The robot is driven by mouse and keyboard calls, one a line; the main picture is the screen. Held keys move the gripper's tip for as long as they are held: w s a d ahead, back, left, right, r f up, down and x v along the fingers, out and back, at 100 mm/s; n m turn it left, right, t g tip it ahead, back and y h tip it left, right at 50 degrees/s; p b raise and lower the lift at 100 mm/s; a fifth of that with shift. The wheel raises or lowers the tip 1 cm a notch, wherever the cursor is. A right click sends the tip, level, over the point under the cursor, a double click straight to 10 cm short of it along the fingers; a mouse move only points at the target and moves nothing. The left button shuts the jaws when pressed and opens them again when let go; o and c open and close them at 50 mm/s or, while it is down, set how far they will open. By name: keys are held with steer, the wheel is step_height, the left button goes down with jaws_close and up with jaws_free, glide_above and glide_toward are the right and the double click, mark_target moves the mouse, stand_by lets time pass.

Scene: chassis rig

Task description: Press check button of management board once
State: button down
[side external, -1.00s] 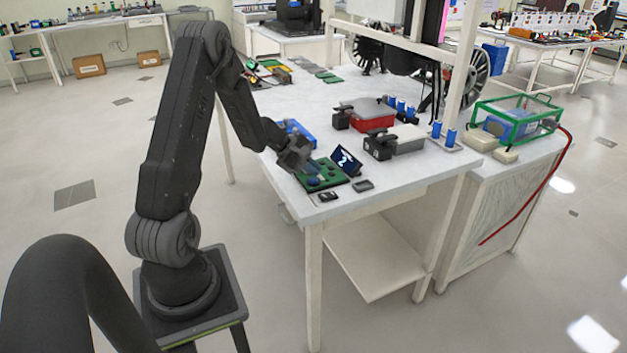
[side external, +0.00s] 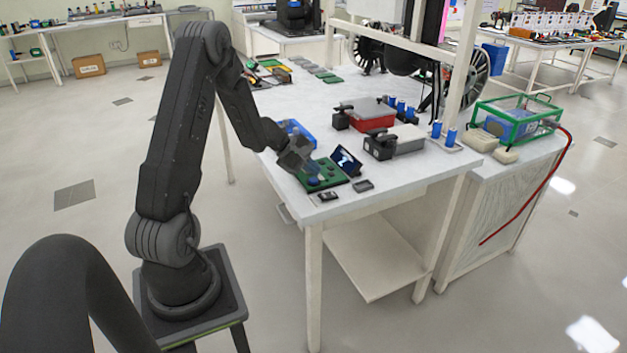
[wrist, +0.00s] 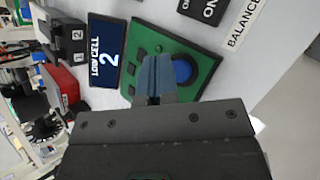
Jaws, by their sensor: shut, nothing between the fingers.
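The management board is a green panel (side external: 328,178) near the front edge of the white table. It also shows in the wrist view (wrist: 205,50), with several small dark square keys (wrist: 138,54) and a round blue button (wrist: 182,70). Which of these is the check button I cannot read. A dark display (wrist: 106,60) beside the board reads "LOW CELL 2"; it stands tilted in the side view (side external: 347,160). My gripper (wrist: 155,62) is shut and empty, its fingertips over the board close to the blue button's left. In the side view my gripper (side external: 309,170) is low over the board; contact cannot be told.
A black switch marked "ON" (wrist: 203,9) and a "BALANCE" label (wrist: 243,22) lie past the board. A red case (side external: 373,120), a grey-white case (side external: 405,140) and a blue item (side external: 298,130) stand behind. Blue cylinders (side external: 451,137) are at the right.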

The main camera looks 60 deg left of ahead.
mark_target(313, 181)
steer(key=shift+f, duration=0.4)
steer(key=shift+f, duration=0.45)
stand_by(0.7)
steer(key=shift+r, duration=0.85)
steer(key=shift+r, duration=0.1)
steer(key=shift+r, duration=2.45)
